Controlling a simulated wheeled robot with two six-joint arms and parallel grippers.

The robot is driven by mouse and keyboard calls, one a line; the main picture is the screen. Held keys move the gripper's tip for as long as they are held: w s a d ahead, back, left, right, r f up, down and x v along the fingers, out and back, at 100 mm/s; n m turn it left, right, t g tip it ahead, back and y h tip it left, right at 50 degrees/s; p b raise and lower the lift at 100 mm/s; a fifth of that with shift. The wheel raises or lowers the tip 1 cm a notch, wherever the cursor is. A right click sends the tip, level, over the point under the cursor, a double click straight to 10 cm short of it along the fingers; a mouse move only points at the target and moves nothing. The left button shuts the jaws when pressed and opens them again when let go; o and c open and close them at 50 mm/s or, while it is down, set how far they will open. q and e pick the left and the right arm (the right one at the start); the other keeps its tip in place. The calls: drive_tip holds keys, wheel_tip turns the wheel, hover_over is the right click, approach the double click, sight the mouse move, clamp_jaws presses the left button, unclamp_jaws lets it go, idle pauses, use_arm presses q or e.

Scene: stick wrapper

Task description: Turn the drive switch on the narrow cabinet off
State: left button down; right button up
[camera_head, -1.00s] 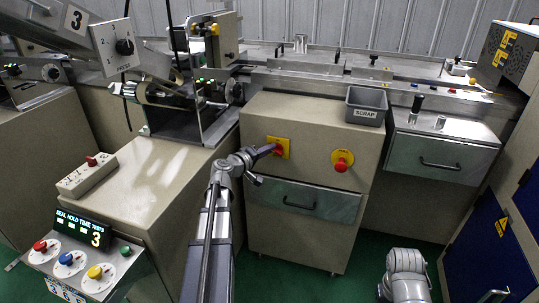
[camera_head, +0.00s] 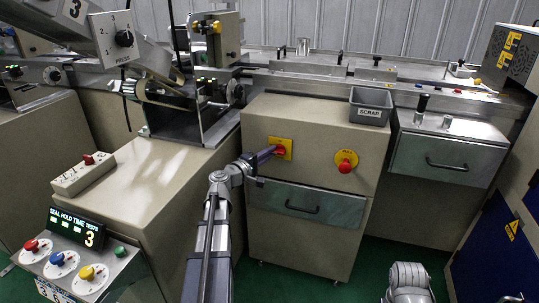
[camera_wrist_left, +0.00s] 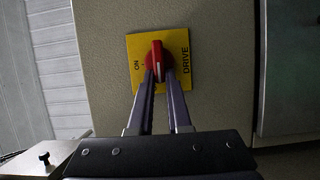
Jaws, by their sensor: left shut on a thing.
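The drive switch is a red rotary knob (camera_wrist_left: 157,58) on a yellow plate (camera_wrist_left: 181,45) marked ON and DRIVE in the left wrist view. The plate (camera_head: 287,143) sits on the upper front of the narrow beige cabinet (camera_head: 309,134) in the head view. My left gripper (camera_head: 277,151) reaches the knob; in the left wrist view its two fingers (camera_wrist_left: 160,76) are closed on the knob from both sides. The knob's white line points along the fingers, across the plate. The lower part of the knob is between the fingertips. My right gripper is not clearly visible.
A second yellow plate with a round red button (camera_head: 345,166) is to the right on the same cabinet. A drawer (camera_head: 306,203) lies below, and a grey SCRAP bin (camera_head: 370,106) stands on top. A control panel (camera_head: 78,262) is at lower left.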

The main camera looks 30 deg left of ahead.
use_arm(q)
drive_tip(key=c, duration=0.8)
unclamp_jaws()
drive_tip(key=shift+w, duration=0.1)
drive_tip(key=shift+c, duration=0.2)
drive_tip(key=s+a, duration=0.1)
drive_tip(key=s, duration=0.6)
drive_tip(key=shift+s, duration=0.4)
